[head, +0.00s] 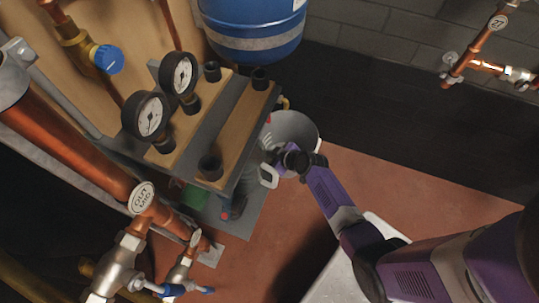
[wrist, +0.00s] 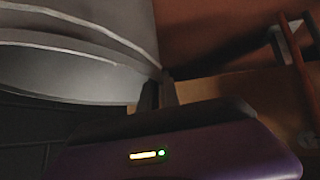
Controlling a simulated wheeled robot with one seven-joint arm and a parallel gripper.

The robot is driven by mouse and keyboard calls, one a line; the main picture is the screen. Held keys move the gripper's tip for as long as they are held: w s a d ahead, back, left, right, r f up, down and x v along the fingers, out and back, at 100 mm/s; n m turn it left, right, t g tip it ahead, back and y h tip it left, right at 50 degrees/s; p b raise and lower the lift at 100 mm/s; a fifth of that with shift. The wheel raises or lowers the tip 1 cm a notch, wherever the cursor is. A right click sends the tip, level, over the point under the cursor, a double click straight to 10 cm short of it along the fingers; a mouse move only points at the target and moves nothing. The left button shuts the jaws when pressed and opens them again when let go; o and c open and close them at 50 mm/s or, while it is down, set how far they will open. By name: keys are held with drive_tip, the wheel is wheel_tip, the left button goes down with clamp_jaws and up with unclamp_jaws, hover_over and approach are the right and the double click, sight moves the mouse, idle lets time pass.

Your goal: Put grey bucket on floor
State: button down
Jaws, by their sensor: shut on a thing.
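The grey bucket (head: 298,126) is in the middle of the head view, just right of the pipe-and-gauge stand and below the blue tank. The stand and my gripper hide part of it. My gripper (head: 272,168) is at the bucket's near side. In the wrist view the bucket's pale curved wall and rim (wrist: 75,70) fill the upper left. The fingers of my gripper (wrist: 160,84) are shut on its rim there. The red-brown floor (head: 425,200) shows to the right of the bucket. I cannot tell whether the bucket touches any surface below.
The gauge stand (head: 232,125) with two dials stands close on the left. A blue tank (head: 252,30) hangs above the bucket. Copper pipes with valves (head: 140,197) run at the left. The floor between bucket and dark wall base (head: 400,130) looks clear.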

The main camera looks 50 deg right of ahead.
drive_tip(key=c, duration=1.6)
unclamp_jaws()
drive_tip(key=shift+s+r+p, duration=0.1)
drive_tip(key=shift+r+p, duration=0.1)
drive_tip(key=shift+p, duration=0.1)
drive_tip(key=p+v, duration=0.4)
drive_tip(key=v, duration=0.7)
drive_tip(key=shift+s+a+r+p, duration=0.1)
drive_tip(key=shift+s+r+p, duration=0.2)
drive_tip(key=shift+p, duration=0.1)
drive_tip(key=s+a+r+h, duration=0.1)
drive_tip(key=s+a+r, duration=0.2)
drive_tip(key=s+a, duration=0.3)
drive_tip(key=s+a+r+t, duration=0.2)
drive_tip(key=s+a+r, duration=0.2)
drive_tip(key=r, duration=0.5)
drive_tip(key=s+a+r+m+t+y, duration=0.1)
drive_tip(key=s+r, duration=0.4)
drive_tip(key=r, duration=0.5)
drive_tip(key=s+a+r+t, duration=0.2)
drive_tip(key=s+a+r, duration=0.3)
drive_tip(key=r, duration=0.5)
drive_tip(key=shift+s+a+r+t+y, duration=0.1)
drive_tip(key=shift+a+t+y, duration=0.1)
drive_tip(key=shift+a, duration=0.25)
drive_tip(key=shift+s+a+r+t+y, duration=0.1)
drive_tip(key=shift+s+a+t+y, duration=0.1)
drive_tip(key=shift+a, duration=0.2)
